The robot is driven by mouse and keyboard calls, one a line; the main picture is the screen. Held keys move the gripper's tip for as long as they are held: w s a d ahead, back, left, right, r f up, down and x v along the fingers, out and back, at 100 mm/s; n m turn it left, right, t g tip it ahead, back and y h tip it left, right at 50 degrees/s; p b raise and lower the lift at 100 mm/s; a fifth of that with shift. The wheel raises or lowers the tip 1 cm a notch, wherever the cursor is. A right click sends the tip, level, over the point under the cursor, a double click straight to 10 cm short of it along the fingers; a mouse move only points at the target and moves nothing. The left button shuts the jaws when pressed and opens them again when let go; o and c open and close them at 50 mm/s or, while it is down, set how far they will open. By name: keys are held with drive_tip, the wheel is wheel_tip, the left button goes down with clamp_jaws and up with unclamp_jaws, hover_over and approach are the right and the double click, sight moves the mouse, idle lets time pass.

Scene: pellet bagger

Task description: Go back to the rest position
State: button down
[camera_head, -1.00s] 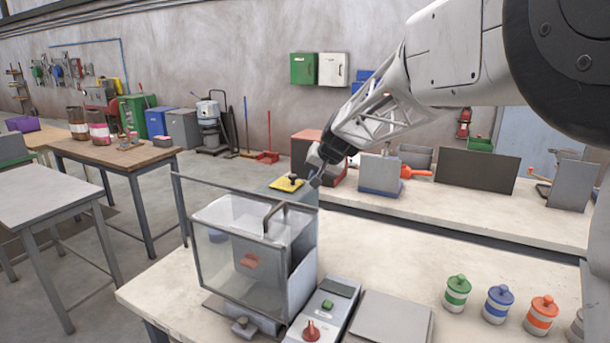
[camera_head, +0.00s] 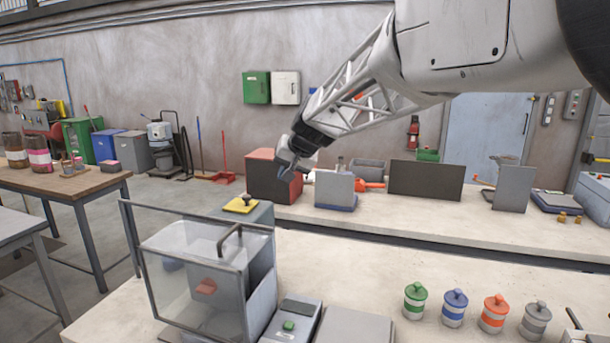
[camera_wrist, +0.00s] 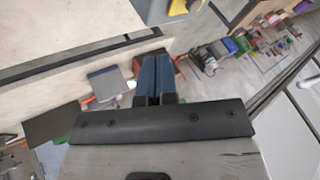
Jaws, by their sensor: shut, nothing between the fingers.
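My gripper (camera_head: 287,172) is at the end of my arm, which reaches in from the upper right in the head view. It hangs in the air above and behind the bagger machine, in front of the red-topped box. In the wrist view the two dark blue fingers (camera_wrist: 153,78) are together with nothing between them. The bagger (camera_head: 200,275) has a clear guard with a handle and stands on the front table.
Lidded jars, green (camera_head: 415,302), blue (camera_head: 454,308), orange (camera_head: 493,314) and grey (camera_head: 535,321), stand on the front table. The red-topped box (camera_head: 271,178), a grey upright panel (camera_head: 334,190) and a dark panel (camera_head: 426,180) stand on the back bench.

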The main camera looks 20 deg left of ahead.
drive_tip(key=shift+d, duration=0.1)
drive_tip(key=s+d+f+m+h, duration=0.1)
drive_tip(key=s+d, duration=0.4)
drive_tip(key=d, duration=0.4)
drive_tip(key=s+d+h, duration=0.1)
drive_tip(key=s+d, duration=0.3)
drive_tip(key=d, duration=0.6)
drive_tip(key=s+d+f+m+h, duration=0.1)
drive_tip(key=s+d, duration=0.4)
drive_tip(key=d, duration=0.4)
drive_tip(key=s+d+f+h, duration=0.1)
drive_tip(key=s+d+f, duration=0.3)
drive_tip(key=s+d, duration=0.3)
drive_tip(key=s+d+f+m+h, duration=0.1)
drive_tip(key=s+d+f, duration=0.3)
drive_tip(key=s+d, duration=0.3)
drive_tip(key=s+d+f+m+h, duration=0.1)
drive_tip(key=s+d+f, duration=0.3)
drive_tip(key=s, duration=0.7)
drive_tip(key=d+h, duration=0.1)
drive_tip(key=d, duration=0.1)
drive_tip(key=shift+s+d, duration=0.15)
drive_tip(key=shift+d, duration=0.25)
